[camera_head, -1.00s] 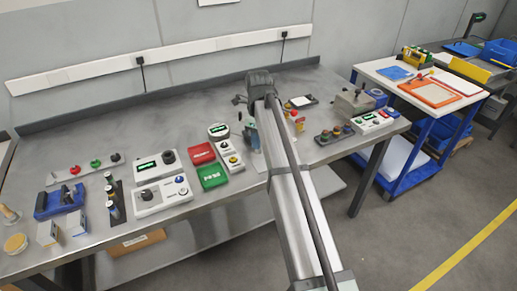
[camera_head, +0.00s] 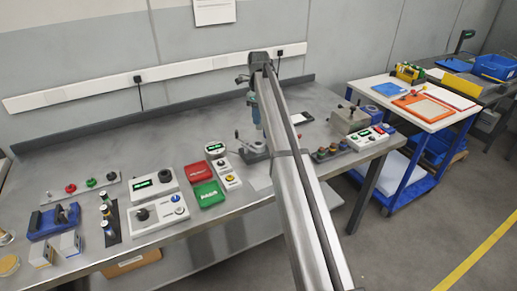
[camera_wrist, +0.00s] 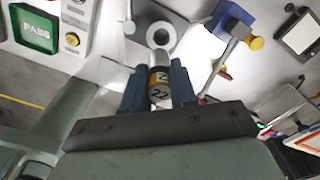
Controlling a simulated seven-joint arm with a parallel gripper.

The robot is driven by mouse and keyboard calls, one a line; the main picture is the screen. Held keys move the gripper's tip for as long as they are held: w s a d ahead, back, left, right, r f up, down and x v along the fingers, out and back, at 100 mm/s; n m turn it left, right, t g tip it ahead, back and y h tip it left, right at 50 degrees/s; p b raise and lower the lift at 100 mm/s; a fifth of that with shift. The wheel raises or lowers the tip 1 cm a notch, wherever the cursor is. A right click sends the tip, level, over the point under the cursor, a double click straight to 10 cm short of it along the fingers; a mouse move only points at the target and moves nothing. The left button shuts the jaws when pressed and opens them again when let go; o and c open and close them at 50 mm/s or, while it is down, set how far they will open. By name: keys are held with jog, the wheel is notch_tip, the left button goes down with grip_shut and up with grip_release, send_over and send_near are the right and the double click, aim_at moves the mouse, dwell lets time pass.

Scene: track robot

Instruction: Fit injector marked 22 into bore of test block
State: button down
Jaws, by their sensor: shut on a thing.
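The injector marked 22 (camera_wrist: 158,85) is a short cylinder with a yellow-gold band, a dark band and a pale end with the number. My gripper (camera_wrist: 160,92) is shut on it, one blue-grey finger on each side. In the head view my gripper (camera_head: 256,112) hangs over the bench, above the grey test block (camera_head: 254,152). In the wrist view the test block (camera_wrist: 180,35) shows a pale ring around its dark bore, just past the injector's far end. The injector looks roughly in line with the bore; I cannot tell the gap between them.
Left of the block are a green PASS plate (camera_head: 206,194), a red plate (camera_head: 217,171) and white control boxes (camera_head: 157,213). More cylinders stand in a dark rack (camera_head: 107,222). A blue clamp with a yellow knob (camera_wrist: 233,22) stands close to the right in the wrist view.

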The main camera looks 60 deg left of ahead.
jog(key=shift+w+a+f, duration=0.1)
jog(key=shift+a+f, duration=0.05)
jog(key=shift+a, duration=0.1)
jog(key=shift+d+f, duration=0.1)
jog(key=shift+f, duration=4.7)
jog(key=c, duration=0.9)
grip_release()
jog(key=shift+f, duration=0.1)
notch_tip(320, 180, up, 12)
jog(key=shift+r, duration=0.15)
